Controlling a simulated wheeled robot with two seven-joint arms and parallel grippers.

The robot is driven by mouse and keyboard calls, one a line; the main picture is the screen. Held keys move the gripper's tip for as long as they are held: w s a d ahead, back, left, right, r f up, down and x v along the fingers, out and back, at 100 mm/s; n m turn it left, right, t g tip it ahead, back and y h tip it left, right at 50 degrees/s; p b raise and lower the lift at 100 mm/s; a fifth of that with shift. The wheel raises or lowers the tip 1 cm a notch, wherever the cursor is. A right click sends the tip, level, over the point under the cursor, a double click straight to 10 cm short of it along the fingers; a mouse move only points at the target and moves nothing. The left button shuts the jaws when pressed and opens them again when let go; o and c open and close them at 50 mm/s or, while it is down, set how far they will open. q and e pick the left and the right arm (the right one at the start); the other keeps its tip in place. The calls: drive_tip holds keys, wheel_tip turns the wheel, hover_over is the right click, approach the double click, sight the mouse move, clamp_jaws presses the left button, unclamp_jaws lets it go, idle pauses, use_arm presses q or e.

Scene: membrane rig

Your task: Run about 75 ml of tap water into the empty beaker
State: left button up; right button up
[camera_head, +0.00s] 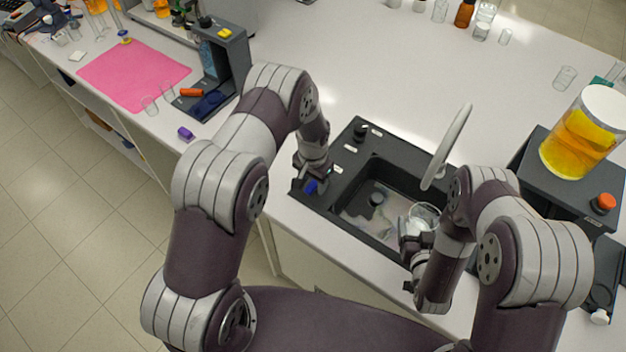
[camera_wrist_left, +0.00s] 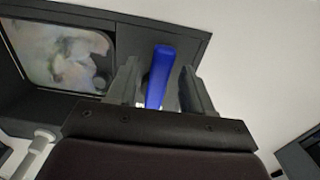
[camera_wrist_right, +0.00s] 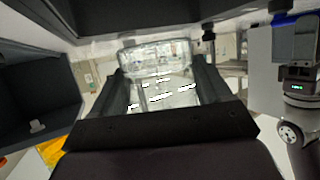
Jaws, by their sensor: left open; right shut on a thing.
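A clear glass beaker (camera_head: 424,214) is held over the right part of the black sink (camera_head: 347,209), below the pale curved faucet (camera_head: 447,146). My right gripper (camera_head: 413,232) is shut on the beaker, which also shows between its fingers in the right wrist view (camera_wrist_right: 158,75). Whether the beaker holds water cannot be told. A blue tap lever (camera_head: 311,186) is on the sink's left rim. My left gripper (camera_head: 318,172) is open at this lever; in the left wrist view the lever (camera_wrist_left: 160,76) stands between the two fingers.
A grey device with a jar of orange-yellow liquid (camera_head: 577,139) stands right of the sink. A black knob (camera_head: 360,132) is on the sink's back rim. A pink mat (camera_head: 128,75) and a dark stand (camera_head: 219,62) are at the left.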

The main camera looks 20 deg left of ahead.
sight(313, 185)
use_arm(q)
wheel_tip(313, 185, up, 12)
idle(0.4)
